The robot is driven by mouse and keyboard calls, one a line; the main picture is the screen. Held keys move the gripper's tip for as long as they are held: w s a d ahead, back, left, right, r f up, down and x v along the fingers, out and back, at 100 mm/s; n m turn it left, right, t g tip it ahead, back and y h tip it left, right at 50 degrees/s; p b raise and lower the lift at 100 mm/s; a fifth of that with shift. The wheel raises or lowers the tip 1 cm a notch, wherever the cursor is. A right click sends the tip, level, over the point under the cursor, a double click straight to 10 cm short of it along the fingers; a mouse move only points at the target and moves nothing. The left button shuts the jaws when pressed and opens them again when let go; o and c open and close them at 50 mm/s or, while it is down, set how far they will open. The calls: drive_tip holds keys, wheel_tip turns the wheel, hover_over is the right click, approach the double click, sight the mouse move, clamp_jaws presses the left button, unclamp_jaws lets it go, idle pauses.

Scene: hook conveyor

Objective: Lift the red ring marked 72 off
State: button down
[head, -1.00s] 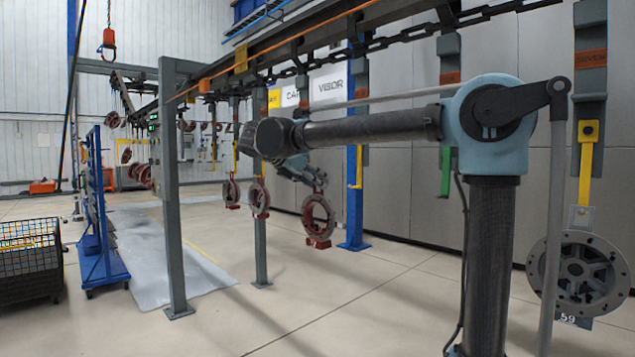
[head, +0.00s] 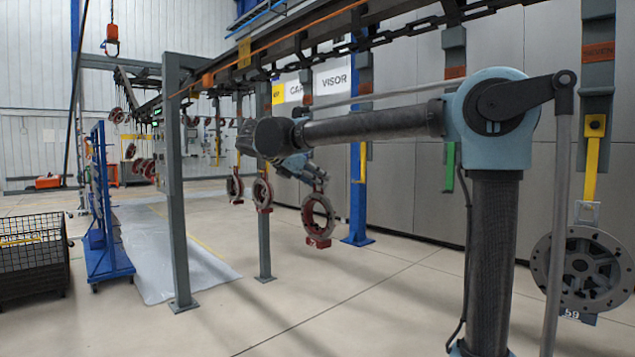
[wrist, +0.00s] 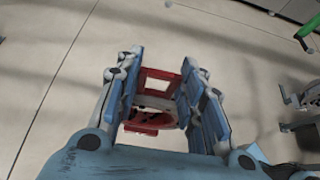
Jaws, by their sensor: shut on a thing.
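A ring with a dark, worn red-brown band and a red block at its foot (head: 318,242) hangs upright under my gripper (head: 316,180) in the head view. No marking on it can be read. In the wrist view my gripper (wrist: 155,95) has its blue-grey fingers on both sides of the ring's red part (wrist: 158,78), closed on it. No hook shows directly at this ring in the head view. The fingers hide part of it.
Other rings (head: 262,194) hang on the conveyor to the left. A grey disc marked 59 (head: 552,270) hangs near at right. A grey post (head: 176,200), a blue rack (head: 108,262) and a black mesh bin (head: 32,262) stand at left. Floor below is open.

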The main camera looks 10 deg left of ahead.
drive_tip(key=shift+s+a, duration=0.75)
drive_tip(key=shift+s, duration=0.2)
drive_tip(key=shift+s+a, duration=0.75)
drive_tip(key=shift+s, duration=0.15)
drive_tip(key=shift+s, duration=0.1)
drive_tip(key=s+a, duration=0.4)
drive_tip(key=s, duration=0.1)
drive_tip(key=shift+s+a, duration=0.15)
drive_tip(key=shift+s, duration=0.05)
